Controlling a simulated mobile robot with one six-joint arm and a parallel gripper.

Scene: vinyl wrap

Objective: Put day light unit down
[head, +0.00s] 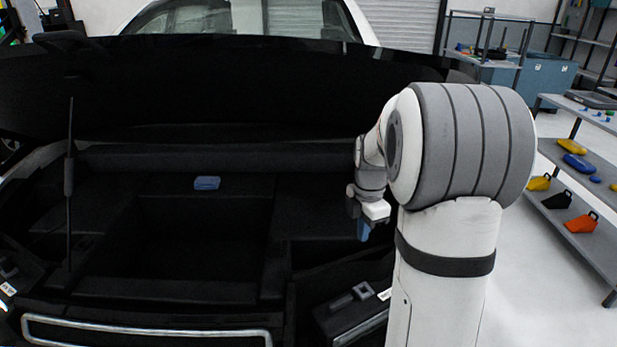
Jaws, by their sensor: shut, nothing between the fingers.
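My gripper (364,232) hangs pointing down over the right side of the open, black-lined car compartment. It is shut and looks empty. A blue part shows at its tip; it is too small to tell whether this is its fingers or something behind them. No thing in view is plainly the day light unit. A small blue block (207,183) lies on the ledge at the back of the compartment, well to the left of my gripper and apart from it.
A dark box-like part (350,306) sits in the right front of the compartment (170,288). A thin upright rod (70,185) stands at the left. Grey shelves (590,235) with coloured items stand at right. The central well looks empty.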

